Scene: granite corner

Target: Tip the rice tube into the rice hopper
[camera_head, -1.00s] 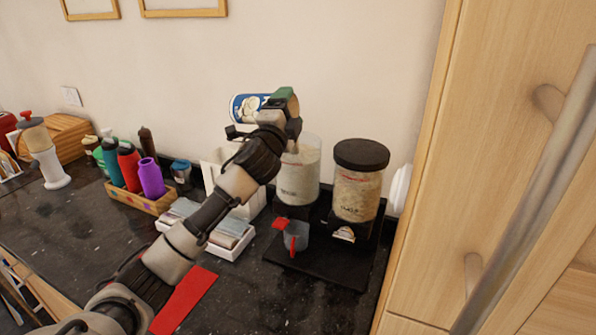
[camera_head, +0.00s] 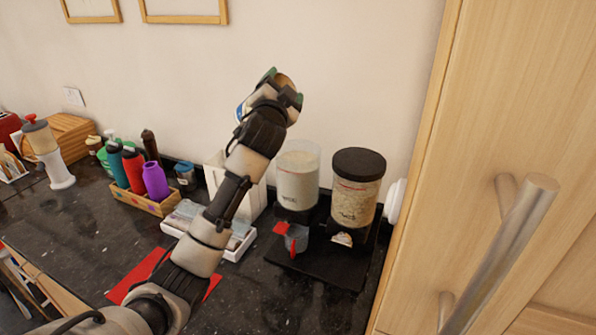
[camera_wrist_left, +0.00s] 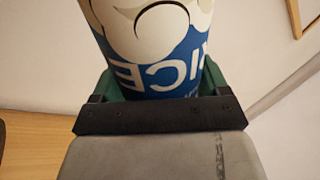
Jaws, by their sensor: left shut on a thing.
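My left gripper (camera_head: 274,90) is shut on the rice tube, which is blue and white. In the head view it is mostly hidden behind the gripper; its brownish end (camera_head: 287,80) shows at the upper right. In the left wrist view the tube (camera_wrist_left: 160,50) sits between the green jaws, its lettering upside down. I see no rice falling. The rice hopper (camera_head: 297,178) is clear, lidless and partly filled with white grain. It stands below and slightly right of the gripper, apart from the tube. My right gripper is not in view.
A second dispenser (camera_head: 357,190) with a black lid stands right of the hopper. A white box (camera_head: 215,172), a white tray (camera_head: 238,252) and a wooden crate of bottles (camera_head: 160,208) stand to the left. A tall wooden cabinet with a metal handle (camera_head: 505,250) bounds the right.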

